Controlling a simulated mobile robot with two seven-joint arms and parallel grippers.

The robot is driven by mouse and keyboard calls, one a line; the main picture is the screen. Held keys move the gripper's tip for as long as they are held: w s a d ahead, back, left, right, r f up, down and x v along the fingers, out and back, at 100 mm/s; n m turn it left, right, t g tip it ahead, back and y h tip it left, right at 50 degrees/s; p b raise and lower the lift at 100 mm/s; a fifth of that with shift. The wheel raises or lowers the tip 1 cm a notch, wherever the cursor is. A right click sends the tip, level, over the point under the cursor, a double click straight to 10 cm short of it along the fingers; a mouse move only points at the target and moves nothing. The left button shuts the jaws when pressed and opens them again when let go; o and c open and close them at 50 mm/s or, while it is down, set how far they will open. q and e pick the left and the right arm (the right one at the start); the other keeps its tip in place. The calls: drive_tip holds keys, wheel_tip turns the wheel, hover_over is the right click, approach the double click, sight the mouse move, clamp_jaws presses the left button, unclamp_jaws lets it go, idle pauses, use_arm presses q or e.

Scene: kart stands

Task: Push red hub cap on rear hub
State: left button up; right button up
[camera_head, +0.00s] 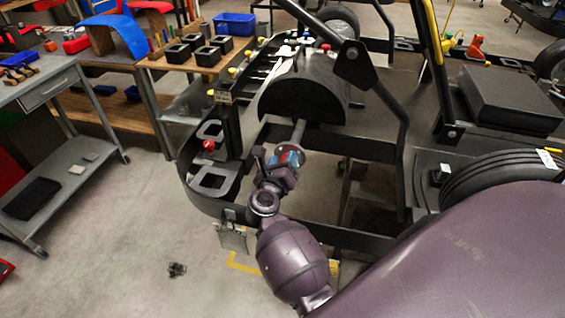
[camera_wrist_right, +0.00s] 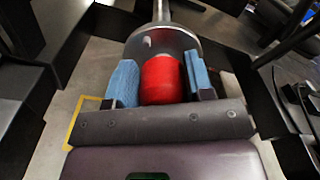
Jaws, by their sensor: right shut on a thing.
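The red hub cap (camera_wrist_right: 162,80) sits between the two blue finger pads of my right gripper (camera_wrist_right: 161,84) in the right wrist view. The gripper is shut on it. The rear hub (camera_wrist_right: 160,43), a round silver disc on a metal axle (camera_wrist_right: 161,10), lies straight beyond the cap. The cap's far end overlaps the disc in this view; I cannot tell whether it touches or is seated. In the head view my right gripper (camera_head: 285,165) is at the axle's near end (camera_head: 298,131), mostly covering the cap. My left gripper is not in view.
The black kart frame (camera_head: 330,237) runs close around the hub. A curved dark cover (camera_head: 305,85) stands beyond the axle. A black tyre (camera_head: 490,180) is at right. A grey cart (camera_head: 62,150) and a wooden bench (camera_head: 175,60) stand left, with open floor between.

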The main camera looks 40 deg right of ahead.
drive_tip(key=shift+w+d, duration=0.4)
drive_tip(key=shift+d, duration=0.05)
drive_tip(key=o, duration=1.1)
